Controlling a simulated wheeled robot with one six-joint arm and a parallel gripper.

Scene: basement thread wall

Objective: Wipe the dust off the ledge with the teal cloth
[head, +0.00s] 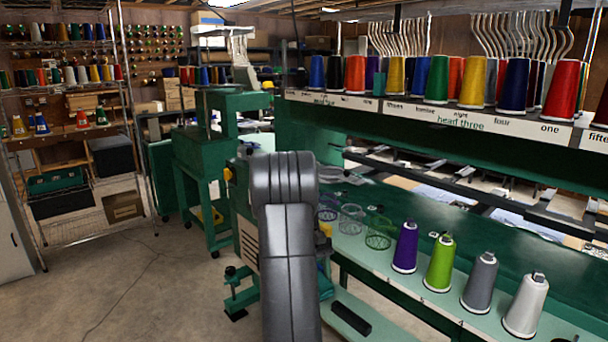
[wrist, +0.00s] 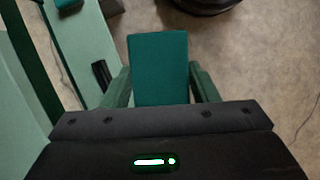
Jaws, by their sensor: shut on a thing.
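The teal cloth (wrist: 158,62) shows as a flat, block-like rectangle in the wrist view. My gripper (wrist: 161,88) is shut on it, one finger at each side, and holds it out over the floor. In the head view my own arm fills the lower middle, and the gripper and cloth are hidden. The pale green ledge (head: 390,272) runs along the front of the green machine, right of my arm. A pale green surface also shows at the left of the wrist view, apart from the cloth. I cannot make out dust on the ledge.
Purple (head: 405,248), green (head: 439,263), grey (head: 480,280) and white (head: 525,306) thread cones stand along the ledge. Wire-mesh cups (head: 351,219) stand farther back. The concrete floor (head: 150,290) at left is open.

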